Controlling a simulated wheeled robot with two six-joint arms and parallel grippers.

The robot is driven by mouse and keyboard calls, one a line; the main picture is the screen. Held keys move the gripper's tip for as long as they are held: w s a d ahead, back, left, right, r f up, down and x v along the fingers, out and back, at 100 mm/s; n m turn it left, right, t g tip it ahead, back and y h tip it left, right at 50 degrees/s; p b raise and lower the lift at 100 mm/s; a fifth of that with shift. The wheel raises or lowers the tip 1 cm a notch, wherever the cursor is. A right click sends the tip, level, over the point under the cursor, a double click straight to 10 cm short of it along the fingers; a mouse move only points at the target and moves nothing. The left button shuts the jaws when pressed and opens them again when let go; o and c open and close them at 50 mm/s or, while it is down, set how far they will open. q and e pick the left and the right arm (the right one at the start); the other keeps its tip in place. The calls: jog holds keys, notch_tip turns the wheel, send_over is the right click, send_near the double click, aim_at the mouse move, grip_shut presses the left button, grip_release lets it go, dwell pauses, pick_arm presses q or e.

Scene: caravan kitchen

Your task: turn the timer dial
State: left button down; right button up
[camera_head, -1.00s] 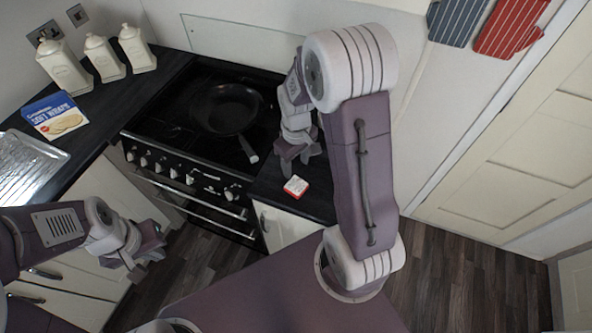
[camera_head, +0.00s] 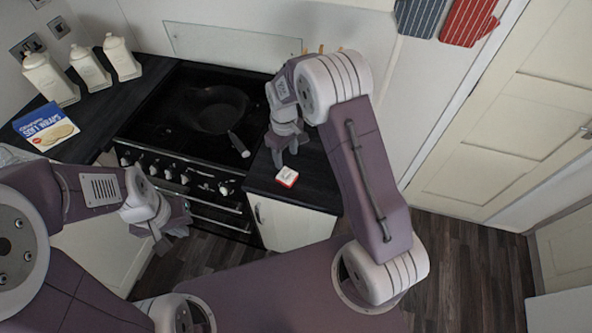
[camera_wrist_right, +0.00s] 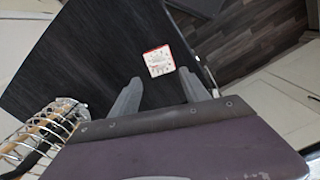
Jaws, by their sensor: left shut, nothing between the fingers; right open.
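The timer (camera_head: 287,176) is a small white square block with a red edge. It lies on the dark counter to the right of the cooker. It also shows in the right wrist view, where the timer (camera_wrist_right: 159,61) has its printed face up, just beyond the fingertips. My right gripper (camera_head: 286,155) is above the counter close to the timer, and in the wrist view its two fingers (camera_wrist_right: 160,88) are apart with nothing between them. My left gripper (camera_head: 170,238) is shut and empty, in front of the cooker and well away from the timer.
A black pan (camera_head: 215,110) sits on the cooker (camera_head: 165,125). A wire rack (camera_wrist_right: 42,132) stands on the counter near my right gripper. White canisters (camera_head: 90,68) and a blue wraps box (camera_head: 46,127) are on the left counter. The counter around the timer is clear.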

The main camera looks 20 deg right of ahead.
aim_at(287, 172)
jog(key=shift+w+f, duration=0.3)
jog(key=shift+f, duration=0.25)
jog(key=f+p, duration=0.2)
jog(key=f, duration=0.5)
jog(key=shift+s+f+p, duration=0.15)
jog(key=shift+s+p, duration=0.05)
jog(key=shift+p, duration=0.1)
jog(key=shift+w+f, duration=0.15)
jog(key=shift+f, duration=0.3)
pick_arm(q)
notch_tip(287, 172, up, 3)
jog(key=shift+w+f, duration=0.1)
jog(key=shift+f, duration=0.1)
pick_arm(e)
grip_shut()
pick_arm(q)
jog(key=shift+f, duration=0.15)
